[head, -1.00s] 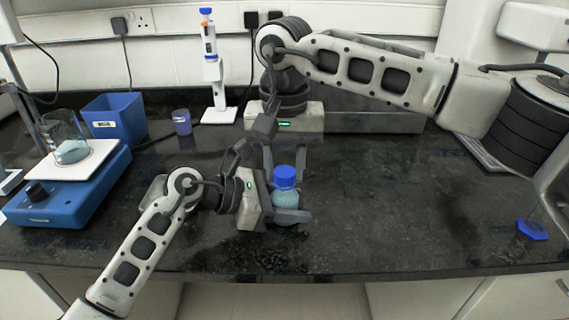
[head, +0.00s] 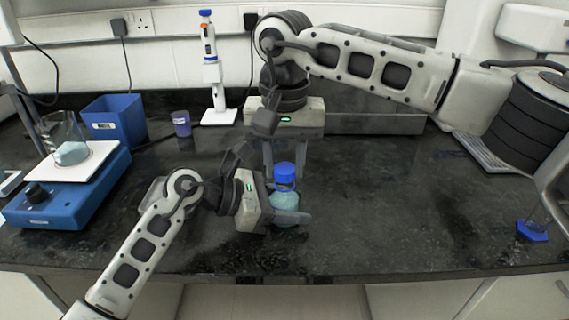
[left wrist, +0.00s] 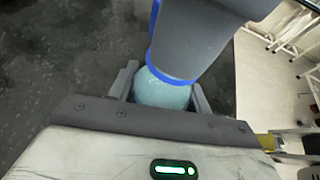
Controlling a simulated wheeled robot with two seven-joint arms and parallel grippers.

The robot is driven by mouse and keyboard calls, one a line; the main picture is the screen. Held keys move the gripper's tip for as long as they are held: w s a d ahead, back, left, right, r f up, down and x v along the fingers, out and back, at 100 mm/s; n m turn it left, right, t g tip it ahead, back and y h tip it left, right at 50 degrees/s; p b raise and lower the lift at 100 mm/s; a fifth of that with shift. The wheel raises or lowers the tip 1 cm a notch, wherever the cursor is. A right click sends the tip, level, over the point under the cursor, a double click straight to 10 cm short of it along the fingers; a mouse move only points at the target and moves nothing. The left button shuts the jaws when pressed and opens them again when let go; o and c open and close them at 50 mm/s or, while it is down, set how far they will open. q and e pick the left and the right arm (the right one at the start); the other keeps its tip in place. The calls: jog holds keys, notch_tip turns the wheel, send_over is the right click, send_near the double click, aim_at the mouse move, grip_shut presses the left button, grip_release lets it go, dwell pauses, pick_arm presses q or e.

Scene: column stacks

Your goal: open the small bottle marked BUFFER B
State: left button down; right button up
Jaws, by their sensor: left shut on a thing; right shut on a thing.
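A small round bottle (head: 285,202) with pale blue-green contents and a blue cap (head: 285,172) stands upright near the front middle of the bench. No marking on it is readable. My left gripper (head: 287,219) is shut around the bottle's body from the left. The left wrist view shows the pale body (left wrist: 160,92) between its fingers. My right gripper (head: 284,160) points down from above and is shut on the cap. In the left wrist view, a dark grey finger hides most of the cap; blue edges show beside and below it. I cannot tell whether the cap is free of the neck.
A blue hotplate (head: 70,190) with a beaker (head: 65,140) is at left. A blue hexagonal base (head: 532,231) is at far right. The bench right of the bottle is clear.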

aim_at(285, 168)
jog(key=shift+r, duration=0.65)
jog(key=shift+r, duration=2)
pick_arm(q)
jog(key=c, duration=0.6)
grip_release()
